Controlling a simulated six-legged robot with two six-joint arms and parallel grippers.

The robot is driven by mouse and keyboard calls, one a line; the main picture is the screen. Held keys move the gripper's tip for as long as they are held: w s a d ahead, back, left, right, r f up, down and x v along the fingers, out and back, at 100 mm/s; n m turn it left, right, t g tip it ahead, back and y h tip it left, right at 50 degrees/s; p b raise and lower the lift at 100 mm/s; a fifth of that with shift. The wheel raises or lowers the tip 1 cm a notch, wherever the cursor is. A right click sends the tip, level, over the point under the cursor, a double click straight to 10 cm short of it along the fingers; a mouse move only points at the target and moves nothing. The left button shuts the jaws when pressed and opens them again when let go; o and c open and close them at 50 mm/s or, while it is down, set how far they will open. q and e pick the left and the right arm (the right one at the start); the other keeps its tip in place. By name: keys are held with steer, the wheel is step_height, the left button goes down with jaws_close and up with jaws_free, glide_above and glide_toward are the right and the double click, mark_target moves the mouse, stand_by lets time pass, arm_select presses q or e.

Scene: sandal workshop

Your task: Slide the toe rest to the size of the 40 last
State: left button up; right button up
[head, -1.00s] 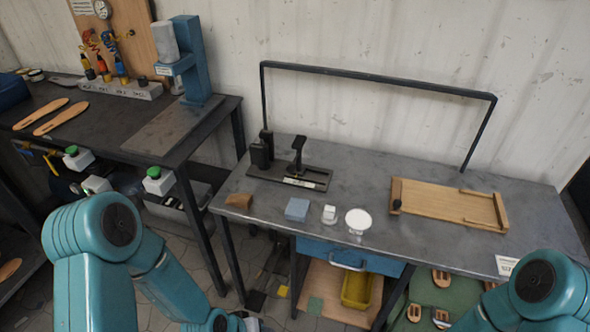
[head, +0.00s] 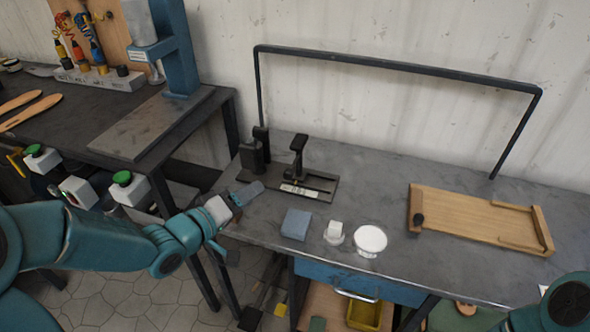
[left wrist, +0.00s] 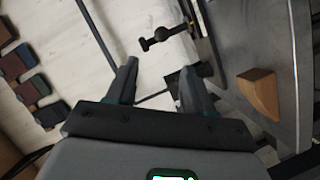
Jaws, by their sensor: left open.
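The black sizing fixture (head: 296,181) lies on the grey bench, with a pale scale strip (head: 300,191) along its front. A black post with a T-shaped top (head: 298,150) stands on it, and a dark block (head: 252,153) stands at its left end. I cannot tell which part is the toe rest. The T-shaped top also shows in the left wrist view (left wrist: 165,35). My left gripper (head: 247,193) is open and empty, left of the fixture and apart from it; it also shows in the left wrist view (left wrist: 158,78). My right gripper is out of view. I cannot identify the 40 last.
A wooden wedge (left wrist: 260,92) is close to my left gripper. A wooden tray (head: 470,218) lies right, and a black frame (head: 400,67) spans the back.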

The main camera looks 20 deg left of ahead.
mark_target(284, 175)
arm_select(q)
steer(key=x, duration=1.5)
steer(key=shift+w+f+b, duration=0.2)
steer(key=shift+w+b, duration=0.1)
steer(key=shift+w, duration=0.05)
jaws_close()
